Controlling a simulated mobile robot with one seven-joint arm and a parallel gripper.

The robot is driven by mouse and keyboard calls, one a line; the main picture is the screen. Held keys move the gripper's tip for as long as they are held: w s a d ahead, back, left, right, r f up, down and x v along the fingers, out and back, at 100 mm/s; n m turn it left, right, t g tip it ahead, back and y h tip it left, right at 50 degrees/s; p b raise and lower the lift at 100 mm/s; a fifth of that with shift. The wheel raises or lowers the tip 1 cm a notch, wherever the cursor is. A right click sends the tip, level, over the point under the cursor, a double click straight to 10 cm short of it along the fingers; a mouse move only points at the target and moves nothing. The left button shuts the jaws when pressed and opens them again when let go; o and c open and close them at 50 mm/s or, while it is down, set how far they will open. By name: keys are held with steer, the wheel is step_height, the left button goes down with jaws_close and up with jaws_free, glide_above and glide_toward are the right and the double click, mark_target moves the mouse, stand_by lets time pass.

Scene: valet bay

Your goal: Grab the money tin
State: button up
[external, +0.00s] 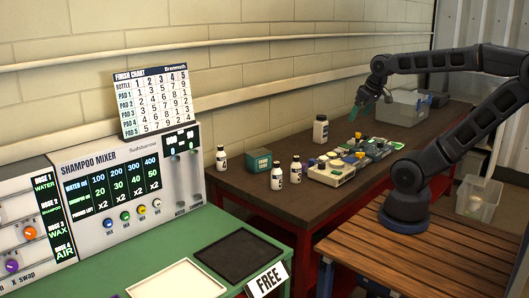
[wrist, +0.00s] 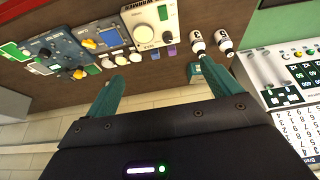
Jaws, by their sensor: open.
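A small dark green box (external: 258,160), which looks like the money tin, stands on the brown bench between small white bottles. Its label is too small to read. In the wrist view a green patch of it (wrist: 194,73) seems to show beside the right finger, mostly hidden. My gripper (external: 357,110) has teal fingers and hangs above the back of the bench, to the right of the box and well apart from it. In the wrist view my gripper (wrist: 158,72) has its fingers spread with nothing between them.
White bottles (external: 277,177) stand close around the box. A larger white bottle (external: 320,130) stands behind. Control panels with knobs (external: 332,172) fill the bench middle. A grey bin (external: 408,106) is at the far end. The shampoo mixer (external: 125,190) stands left.

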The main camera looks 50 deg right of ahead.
steer(key=n+g, duration=0.5)
steer(key=n, duration=1.1)
glide_above(259, 158)
steer(key=w+d, duration=0.3)
steer(key=f, duration=1.5)
steer(key=shift+s+d+f, duration=0.15)
steer(key=shift+s, duration=0.05)
steer(key=f, duration=1.1)
steer(key=shift+w+a+f, duration=0.2)
steer(key=shift+w+f, duration=0.05)
steer(key=shift+c, duration=0.4)
